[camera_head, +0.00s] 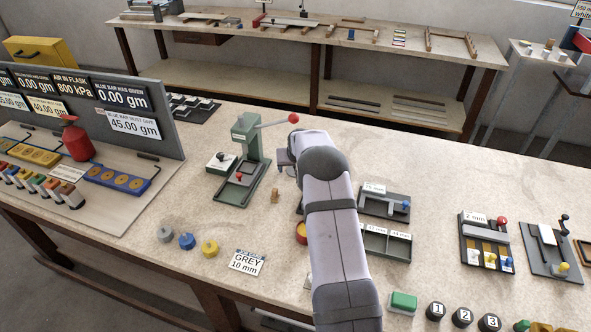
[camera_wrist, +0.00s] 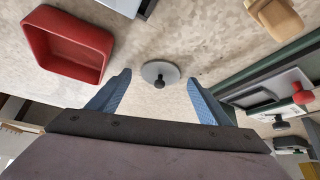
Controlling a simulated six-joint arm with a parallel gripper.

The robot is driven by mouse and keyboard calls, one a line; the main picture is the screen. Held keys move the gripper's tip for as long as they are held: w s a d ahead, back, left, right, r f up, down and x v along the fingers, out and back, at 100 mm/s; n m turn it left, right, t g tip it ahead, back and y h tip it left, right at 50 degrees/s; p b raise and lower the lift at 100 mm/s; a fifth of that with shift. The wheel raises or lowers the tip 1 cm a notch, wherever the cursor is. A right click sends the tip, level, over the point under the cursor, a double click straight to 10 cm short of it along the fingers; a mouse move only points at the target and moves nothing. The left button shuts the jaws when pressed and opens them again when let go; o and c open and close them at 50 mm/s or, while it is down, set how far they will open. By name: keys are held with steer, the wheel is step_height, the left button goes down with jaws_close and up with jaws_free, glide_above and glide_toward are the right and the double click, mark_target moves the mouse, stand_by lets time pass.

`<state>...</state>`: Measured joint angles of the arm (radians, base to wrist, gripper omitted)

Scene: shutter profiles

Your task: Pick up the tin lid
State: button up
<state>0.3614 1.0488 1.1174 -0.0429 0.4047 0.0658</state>
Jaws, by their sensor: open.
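The tin lid appears to be the small round grey disc with a dark knob (camera_wrist: 159,74) lying on the worktop in the wrist view. In the head view I cannot make it out, and my arm covers part of the bench there. My gripper (camera_wrist: 158,84) is open, its two blue fingers apart with the lid showing between and just beyond their tips. The jaws look empty. I cannot tell how high the fingers are above the worktop.
A red open tray (camera_wrist: 68,43) lies left of the fingers in the wrist view. A wooden block (camera_wrist: 277,17) is at upper right. The green lever press (camera_head: 244,150) stands close to my gripper. A "GREY 10 mm" card (camera_head: 247,262) lies near the bench's front edge.

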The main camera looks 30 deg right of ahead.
steer(key=shift+c, duration=0.2)
steer(key=c, duration=1.1)
steer(key=shift+o, duration=0.2)
steer(key=shift+r, duration=0.15)
steer(key=shift+r+b, duration=0.45)
steer(key=shift+b, duration=0.3)
steer(key=shift+s+a+b, duration=0.2)
steer(key=shift+s+b, duration=0.05)
steer(key=shift+s, duration=0.25)
steer(key=shift+s+a+b, duration=0.2)
steer(key=shift+s, duration=0.25)
steer(key=shift+s+a+f+b, duration=0.1)
steer(key=shift+s+a+b, duration=0.25)
steer(key=shift+s+b, duration=0.35)
steer(key=r, duration=0.4)
steer(key=r+b, duration=0.1)
steer(key=r, duration=0.4)
steer(key=r+b, duration=0.1)
steer(key=r, duration=0.4)
steer(key=shift+s, duration=0.25)
steer(key=shift+s, duration=0.1)
